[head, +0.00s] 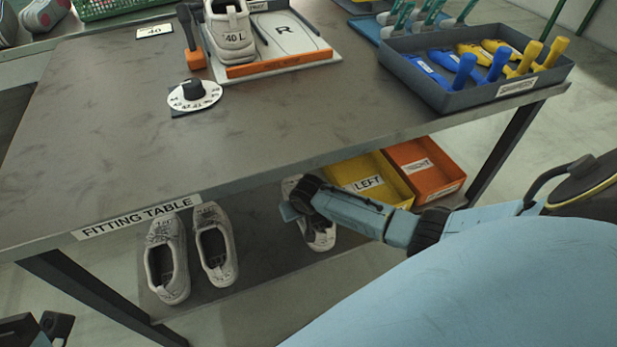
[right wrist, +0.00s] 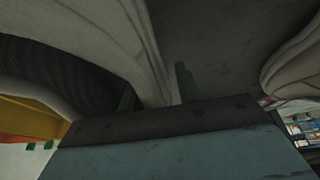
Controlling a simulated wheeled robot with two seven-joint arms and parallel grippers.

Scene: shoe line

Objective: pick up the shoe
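A light-coloured shoe (head: 321,238) stands on the lower shelf under the fitting table, partly hidden by my right arm. My right gripper (head: 291,212) is at this shoe. In the right wrist view the green fingertips (right wrist: 157,90) are apart, with the shoe's pale side wall (right wrist: 148,60) between them; whether both touch it is unclear. A pair of similar shoes, one (head: 166,262) and another (head: 216,247), stands to the left on the same shelf. A dark part of my left arm shows at the lower left corner; its fingers cannot be made out.
The tabletop edge (head: 250,180) overhangs the shelf. A yellow LEFT bin (head: 366,184) and an orange bin (head: 424,170) stand right of my gripper. On top are a 40 L shoe (head: 231,38), a dial (head: 194,94) and a grey tray (head: 430,85). The front tabletop is clear.

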